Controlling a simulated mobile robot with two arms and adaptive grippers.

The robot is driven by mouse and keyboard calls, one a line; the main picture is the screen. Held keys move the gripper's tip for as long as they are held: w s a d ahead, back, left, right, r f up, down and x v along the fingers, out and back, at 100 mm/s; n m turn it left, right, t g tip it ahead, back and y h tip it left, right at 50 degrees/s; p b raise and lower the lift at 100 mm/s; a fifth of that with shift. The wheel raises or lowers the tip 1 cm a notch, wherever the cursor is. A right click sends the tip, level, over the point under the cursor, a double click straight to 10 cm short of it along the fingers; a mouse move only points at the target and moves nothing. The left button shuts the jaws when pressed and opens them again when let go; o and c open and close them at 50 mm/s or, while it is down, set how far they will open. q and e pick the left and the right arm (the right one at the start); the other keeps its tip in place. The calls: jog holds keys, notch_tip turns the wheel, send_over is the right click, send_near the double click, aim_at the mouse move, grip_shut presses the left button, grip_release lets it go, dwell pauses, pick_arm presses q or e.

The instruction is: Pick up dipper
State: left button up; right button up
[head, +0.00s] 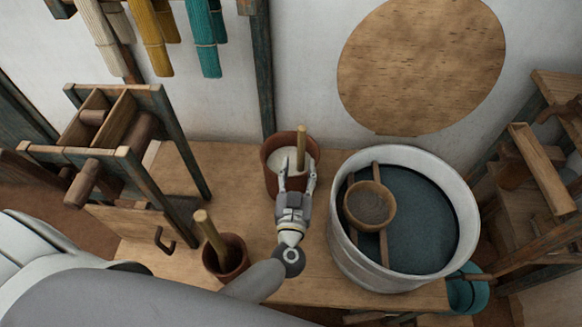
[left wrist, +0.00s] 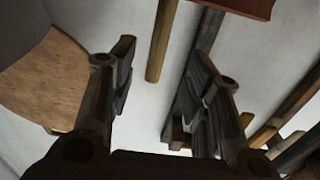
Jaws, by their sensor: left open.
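A light wooden handle (head: 301,146) stands nearly upright in a brown pot (head: 271,168) of white stuff; I take it for the dipper, its lower end hidden. My left gripper (head: 297,178) is open at the near side of this pot, fingers pointing away from me toward the handle. In the left wrist view the handle (left wrist: 162,42) shows between the two spread fingers (left wrist: 165,95), beyond them. I see no contact between fingers and handle. A strip of the brown pot (left wrist: 235,5) shows at the top edge. My right gripper is not in view.
A second brown pot (head: 225,262) with a wooden handle stands nearer, left of my gripper. A large pale vat (head: 338,238) of dark liquid, with a small round bowl (head: 369,204) on slats, stands right. A wooden frame (head: 140,115) stands left. The bench (head: 190,172) has bare patches.

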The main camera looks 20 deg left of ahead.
aim_at(301, 145)
pick_arm(q)
jog(key=x, duration=0.4)
jog(key=shift+r, duration=0.2)
jog(key=shift+w, duration=0.2)
jog(key=x, duration=0.4)
jog(key=shift+w+r+b, duration=0.1)
jog(key=shift+w+b, duration=0.05)
jog(key=shift+b, duration=0.25)
jog(key=shift+w+a, duration=0.15)
jog(key=shift+w, duration=0.25)
jog(key=shift+c, duration=2.2)
grip_shut()
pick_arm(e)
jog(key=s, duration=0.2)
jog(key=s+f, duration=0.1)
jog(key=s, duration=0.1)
